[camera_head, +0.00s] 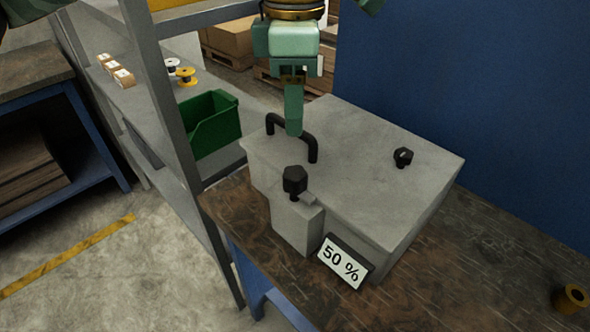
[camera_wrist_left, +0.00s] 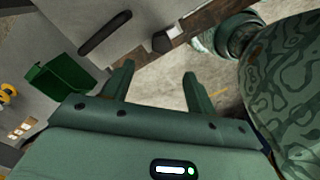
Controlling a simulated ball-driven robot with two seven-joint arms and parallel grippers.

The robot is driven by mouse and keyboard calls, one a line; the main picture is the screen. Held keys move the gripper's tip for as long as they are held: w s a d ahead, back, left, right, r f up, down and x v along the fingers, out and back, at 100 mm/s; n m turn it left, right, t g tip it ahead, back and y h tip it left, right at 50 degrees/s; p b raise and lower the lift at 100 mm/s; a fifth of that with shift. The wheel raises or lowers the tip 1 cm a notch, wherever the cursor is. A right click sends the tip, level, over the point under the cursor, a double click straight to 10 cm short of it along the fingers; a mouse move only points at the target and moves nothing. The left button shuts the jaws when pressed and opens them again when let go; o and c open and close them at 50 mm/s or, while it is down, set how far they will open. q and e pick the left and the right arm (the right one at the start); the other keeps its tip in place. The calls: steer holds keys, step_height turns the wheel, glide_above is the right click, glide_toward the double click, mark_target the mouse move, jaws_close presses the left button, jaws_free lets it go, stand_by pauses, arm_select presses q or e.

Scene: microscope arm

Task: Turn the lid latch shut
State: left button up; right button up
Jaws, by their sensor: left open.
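A grey box with a flat lid (camera_head: 375,165) stands on the workbench. A black faceted knob (camera_head: 294,180), which looks like the latch, sits upright on a grey block at the box's front side. A black bar handle (camera_head: 313,150) arches over the lid's left part. The handle (camera_wrist_left: 105,32) and a black knob (camera_wrist_left: 161,42) show beyond the fingertips. My right gripper is not seen.
A second small black knob (camera_head: 403,157) sits on the lid's right part. A sign reading 50 % (camera_head: 344,262) leans at the box's front. A green bin (camera_head: 212,125) stands on the shelf to the left. A yellow spool (camera_head: 571,298) lies on the bench at right.

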mark_target(295, 172)
arm_select(q)
step_height(295, 172, down, 12)
steer(key=b, duration=0.3)
steer(key=shift+s+f+b, duration=0.1)
steer(key=shift+f+b, duration=0.3)
steer(key=shift+f, duration=0.15)
steer(key=c, duration=1)
